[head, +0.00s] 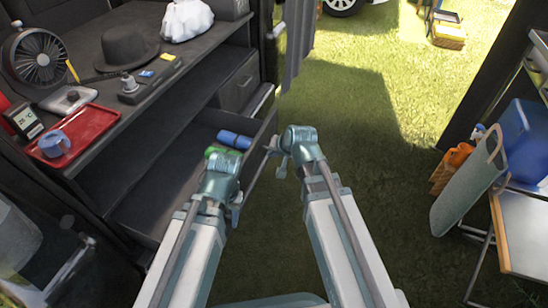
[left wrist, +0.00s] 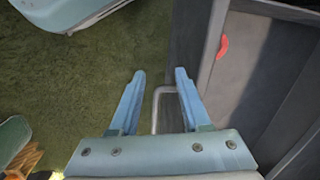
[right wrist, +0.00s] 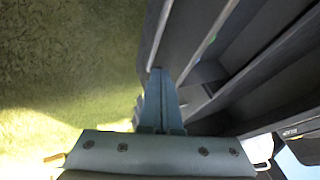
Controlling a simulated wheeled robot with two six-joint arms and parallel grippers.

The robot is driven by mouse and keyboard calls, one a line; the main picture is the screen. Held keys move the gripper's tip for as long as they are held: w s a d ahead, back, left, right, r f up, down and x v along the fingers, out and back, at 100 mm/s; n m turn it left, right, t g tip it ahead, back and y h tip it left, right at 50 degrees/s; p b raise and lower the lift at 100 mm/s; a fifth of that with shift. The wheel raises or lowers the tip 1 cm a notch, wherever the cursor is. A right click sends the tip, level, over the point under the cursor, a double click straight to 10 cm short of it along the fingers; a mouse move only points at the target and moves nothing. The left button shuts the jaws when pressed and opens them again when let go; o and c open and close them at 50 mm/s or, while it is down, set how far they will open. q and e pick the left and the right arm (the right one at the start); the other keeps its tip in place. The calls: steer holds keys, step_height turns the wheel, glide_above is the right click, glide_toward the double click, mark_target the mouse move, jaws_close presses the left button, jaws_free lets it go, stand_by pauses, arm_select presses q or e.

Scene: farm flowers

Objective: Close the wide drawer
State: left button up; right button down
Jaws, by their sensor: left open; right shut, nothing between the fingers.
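The wide drawer (head: 258,160) is pulled out of the dark cabinet, its front panel facing the grass. A blue roll (head: 235,140) and a green item (head: 214,151) lie in it; a small red item (left wrist: 222,47) shows in the left wrist view. My left gripper (head: 236,207) is at the drawer front, partly hidden by its wrist. In the left wrist view its fingers (left wrist: 160,73) are open, with the metal handle (left wrist: 157,108) seen between them. My right gripper (head: 276,158) is shut and empty near the drawer's far end. Its fingertips (right wrist: 160,72) overlap the drawer's front edge; contact is unclear.
A small closed drawer (head: 238,85) sits in the cabinet beyond. The counter above holds a fan (head: 38,58), a black hat (head: 127,48) and a red tray (head: 85,130). Grass (head: 345,110) is open to the right, with a folding table (head: 525,235) at the right edge.

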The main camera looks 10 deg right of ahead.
mark_target(254, 155)
steer(key=w+a+f+b, duration=0.1)
steer(key=w+a+f, duration=0.1)
steer(key=w+a+f+b, duration=0.2)
steer(key=w, duration=0.1)
steer(key=shift+f, duration=0.2)
arm_select(q)
step_height(254, 155, down, 4)
steer(key=shift+f, duration=0.2)
arm_select(e)
steer(key=shift+a, duration=0.35)
steer(key=shift+w, duration=0.15)
